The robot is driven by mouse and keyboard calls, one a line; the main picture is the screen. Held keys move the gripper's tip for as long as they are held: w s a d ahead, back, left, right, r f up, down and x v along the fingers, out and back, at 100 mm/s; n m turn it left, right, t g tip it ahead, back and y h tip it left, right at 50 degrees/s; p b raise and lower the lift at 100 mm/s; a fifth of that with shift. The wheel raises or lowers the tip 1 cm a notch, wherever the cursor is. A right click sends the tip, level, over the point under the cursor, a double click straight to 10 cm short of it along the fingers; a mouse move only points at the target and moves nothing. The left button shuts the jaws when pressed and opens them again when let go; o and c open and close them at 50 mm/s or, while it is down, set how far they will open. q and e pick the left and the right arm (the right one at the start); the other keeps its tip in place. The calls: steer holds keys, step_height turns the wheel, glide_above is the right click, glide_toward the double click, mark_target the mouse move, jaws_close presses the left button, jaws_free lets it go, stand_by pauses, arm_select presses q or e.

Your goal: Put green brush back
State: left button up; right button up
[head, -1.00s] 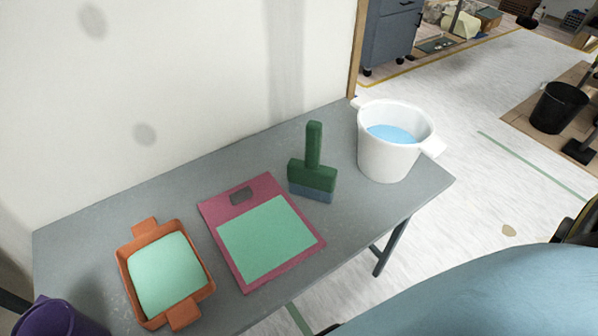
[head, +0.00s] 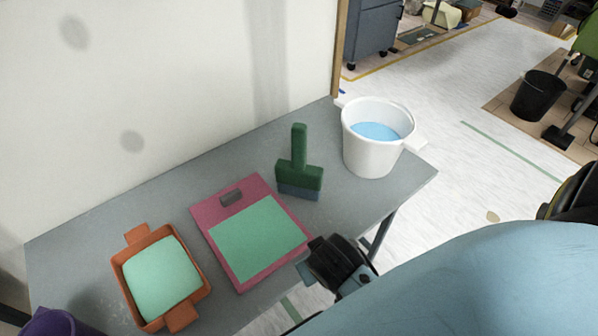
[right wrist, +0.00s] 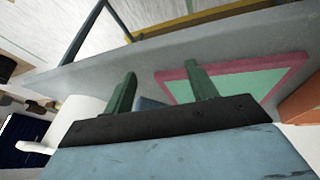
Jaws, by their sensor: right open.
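The green brush (head: 299,172) stands upright on the grey table, handle up and blue-grey bristles down, between a pink board and a white bucket. My right gripper (head: 312,262) is over the table's front edge, in front of the brush and apart from it. In the right wrist view its two fingers (right wrist: 160,90) are spread with nothing held between them. A bit of the brush's blue-grey bristles (right wrist: 148,104) shows between the fingers; the rest is hidden there. My left gripper is not in view.
The white bucket (head: 366,157) with blue liquid stands right of the brush. The pink board (head: 285,197) with a green sheet lies left of it. An orange tray (head: 206,283) and a purple container (head: 58,324) are further left. The wall runs behind the grey table (head: 110,225).

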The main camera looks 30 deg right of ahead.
steer(key=w+a+r+m+t+h, duration=0.1)
steer(key=w+r+m+t+h, duration=0.3)
steer(key=w+r, duration=0.5)
steer(key=m+h, duration=0.5)
steer(key=m, duration=0.1)
glide_toward(297, 138)
steer(key=shift+t, duration=0.3)
steer(key=shift+f+p+x, duration=0.1)
steer(key=shift+p+x, duration=0.35)
steer(key=shift+x, duration=2.1)
steer(key=shift+f+p+x, duration=0.15)
steer(key=shift+p+x, duration=0.3)
steer(key=shift+x, duration=2.05)
steer(key=shift+s, duration=0.2)
steer(key=shift+c, duration=0.3)
jaws_close()
